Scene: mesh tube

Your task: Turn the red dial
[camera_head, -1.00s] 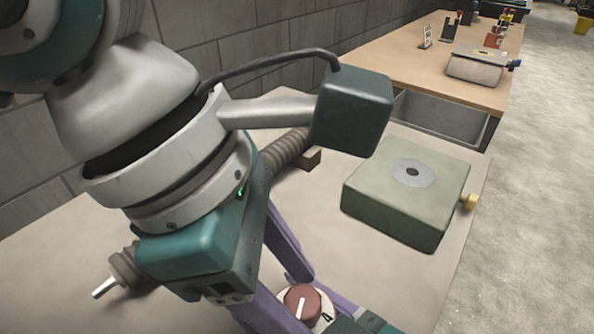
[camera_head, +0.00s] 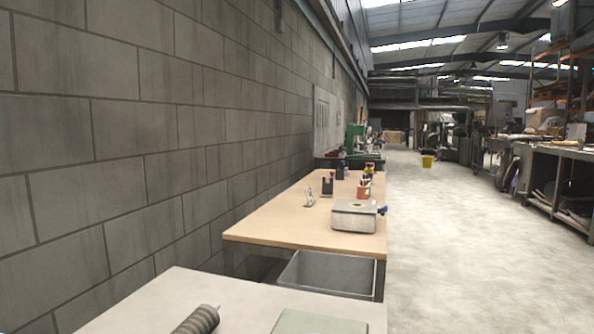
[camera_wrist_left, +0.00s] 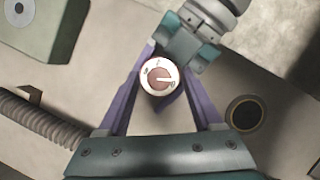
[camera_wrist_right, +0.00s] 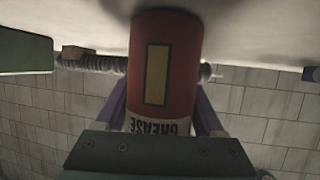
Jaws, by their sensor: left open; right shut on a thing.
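The red dial (camera_wrist_left: 159,79) has a white, marked ring and a pale pointer line in the left wrist view. My left gripper (camera_wrist_left: 167,62) is open, its purple fingers on either side of the dial; whether they touch it is unclear. The teal right gripper (camera_wrist_left: 188,42) is close beside the dial. In the right wrist view my right gripper (camera_wrist_right: 161,108) is shut on a red can (camera_wrist_right: 180,75) with a yellow panel and a white band reading GREASE upside down. The join between can and dial is hidden. Neither gripper shows in the head view.
In the left wrist view a green box (camera_wrist_left: 45,35) lies upper left, a ribbed tube (camera_wrist_left: 40,118) left and a dark round disc (camera_wrist_left: 245,112) right. The head view shows a wooden table (camera_head: 270,230) with a grey box (camera_head: 355,216), a grey bin (camera_head: 325,275) and a block wall.

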